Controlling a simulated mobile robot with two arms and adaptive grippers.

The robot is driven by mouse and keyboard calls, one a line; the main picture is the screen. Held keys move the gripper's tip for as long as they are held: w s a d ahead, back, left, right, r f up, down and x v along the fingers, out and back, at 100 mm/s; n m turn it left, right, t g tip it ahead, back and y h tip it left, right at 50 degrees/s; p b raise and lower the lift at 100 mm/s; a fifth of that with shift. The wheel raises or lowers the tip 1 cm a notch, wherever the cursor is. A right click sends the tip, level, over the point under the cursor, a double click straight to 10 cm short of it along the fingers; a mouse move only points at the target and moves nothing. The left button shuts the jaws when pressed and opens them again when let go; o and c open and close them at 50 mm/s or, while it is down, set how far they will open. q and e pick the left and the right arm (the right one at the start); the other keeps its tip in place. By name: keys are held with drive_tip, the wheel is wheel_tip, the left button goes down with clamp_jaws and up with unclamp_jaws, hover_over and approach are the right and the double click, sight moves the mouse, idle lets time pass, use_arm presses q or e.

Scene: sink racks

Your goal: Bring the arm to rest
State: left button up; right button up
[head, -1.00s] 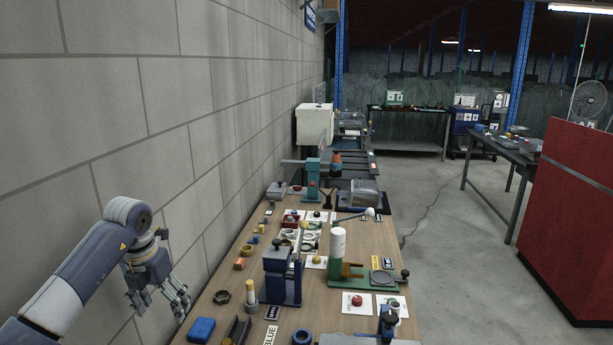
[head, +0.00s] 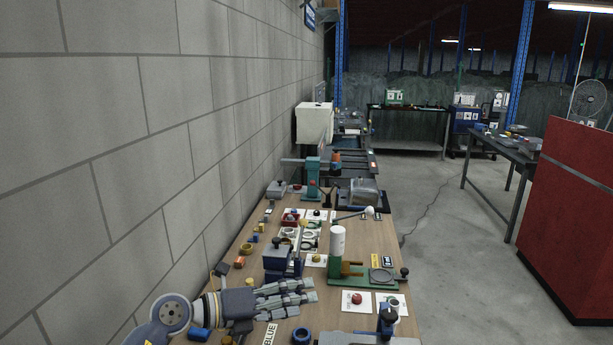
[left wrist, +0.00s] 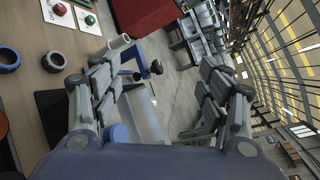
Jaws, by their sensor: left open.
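My left gripper (head: 308,291) is in the lower middle of the head view. It reaches over the near part of the wooden workbench (head: 231,280), and its fingers point right. Its fingers are spread and hold nothing. In the left wrist view, the two sides of my left gripper (left wrist: 160,75) stand wide apart with open space between them. The gripper and forearm hide part of the near bench. My right gripper does not show in either view.
A blue press-like fixture (head: 277,260) stands just behind the gripper. A green fixture with a white cylinder (head: 338,241) stands to its right. A blue ring (head: 301,336) lies close in front. A block wall (head: 100,150) borders the left side.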

use_arm(q)
drive_tip(key=s+a+r+n+t+y, duration=0.15)
drive_tip(key=a+r+n+t, duration=0.45)
drive_tip(key=n+t, duration=0.6)
drive_tip(key=s+a+f+n+g+y, duration=0.1)
drive_tip(key=s+a+f+n+y, duration=0.2)
drive_tip(key=a+f+n+y, duration=0.55)
drive_tip(key=s+a+f+n+g+y, duration=0.1)
drive_tip(key=s+a+f+n+y, duration=0.35)
drive_tip(key=n, duration=0.65)
drive_tip(key=s+f+n+g, duration=0.2)
drive_tip(key=s+f+g, duration=0.55)
drive_tip(key=s, duration=0.55)
drive_tip(key=s+f+n+g, duration=0.2)
drive_tip(key=s+f+g, duration=0.4)
drive_tip(key=s+f, duration=0.5)
wheel_tip(320, 180, down, 29)
drive_tip(key=s+b, duration=0.3)
drive_tip(key=b, duration=0.2)
drive_tip(key=s+a+f+g+b, duration=0.1)
drive_tip(key=s+f+b, duration=0.1)
drive_tip(key=s+f, duration=0.6)
drive_tip(key=s+a+f+g+b, duration=0.1)
drive_tip(key=s+f+b, duration=0.2)
drive_tip(key=s+f, duration=0.5)
wheel_tip(320, 180, down, 6)
drive_tip(key=shift+r, duration=0.15)
